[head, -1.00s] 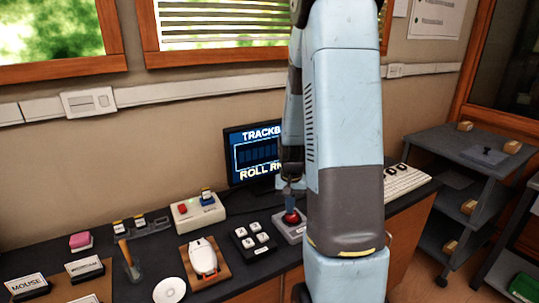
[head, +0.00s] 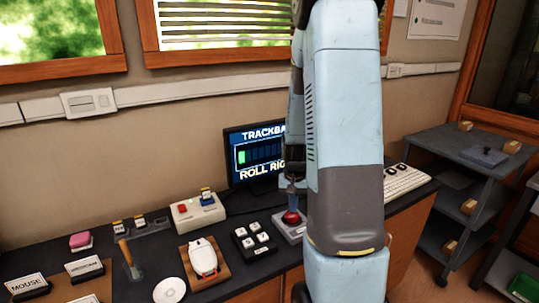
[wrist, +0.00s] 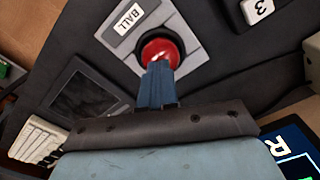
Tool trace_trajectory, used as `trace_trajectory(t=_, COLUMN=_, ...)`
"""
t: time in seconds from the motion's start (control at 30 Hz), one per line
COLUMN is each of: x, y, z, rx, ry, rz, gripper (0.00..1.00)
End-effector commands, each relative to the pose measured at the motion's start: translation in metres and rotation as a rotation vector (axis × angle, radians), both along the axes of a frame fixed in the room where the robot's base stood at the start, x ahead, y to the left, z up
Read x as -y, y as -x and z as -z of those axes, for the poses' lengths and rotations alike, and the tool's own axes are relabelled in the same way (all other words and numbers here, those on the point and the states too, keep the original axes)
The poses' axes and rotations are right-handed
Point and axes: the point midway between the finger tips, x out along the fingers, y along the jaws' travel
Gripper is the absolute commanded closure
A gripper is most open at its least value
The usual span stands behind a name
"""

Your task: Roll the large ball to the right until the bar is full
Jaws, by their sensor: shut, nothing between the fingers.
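The large ball (head: 291,217) is red and sits in a dark ring on a grey base on the desk. It also shows in the wrist view (wrist: 163,46), beside a label reading BALL. My gripper (head: 292,207) is shut and empty, with its blue fingertips (wrist: 158,66) at the ball's edge; they appear to touch it. The monitor (head: 255,155) reads TRACKBA and ROLL RIG, the rest hidden behind my arm. Its bar (head: 242,157) has one green segment lit at the left; the other visible segments are dark.
A four-key pad (head: 254,240) stands just left of the ball's base. A white mouse on a wooden board (head: 204,258) and a red-button box (head: 198,210) are farther left. A white keyboard (head: 407,182) lies right of my arm. A grey shelf cart (head: 470,150) stands at right.

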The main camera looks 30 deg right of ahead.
Motion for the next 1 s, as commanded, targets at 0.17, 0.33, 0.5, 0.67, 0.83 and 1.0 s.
trace_trajectory(t=0.17, x=0.0036, y=-0.0002, z=-0.0009, rx=0.0, ry=0.0, rz=0.0, gripper=1.0)
trace_trajectory(t=0.33, x=0.005, y=-0.0003, z=-0.0011, rx=0.0, ry=0.0, rz=0.0, gripper=1.0)
trace_trajectory(t=0.5, x=0.0079, y=-0.0003, z=-0.0004, rx=0.0, ry=0.0, rz=0.001, gripper=1.0)
trace_trajectory(t=0.67, x=0.0099, y=-0.0004, z=0.0001, rx=0.0, ry=0.0, rz=0.001, gripper=1.0)
trace_trajectory(t=0.83, x=0.0099, y=-0.0003, z=0.0002, rx=0.0, ry=0.0, rz=0.0, gripper=1.0)
trace_trajectory(t=1.0, x=0.0098, y=-0.0005, z=-0.0009, rx=0.0, ry=0.0, rz=0.0, gripper=1.0)
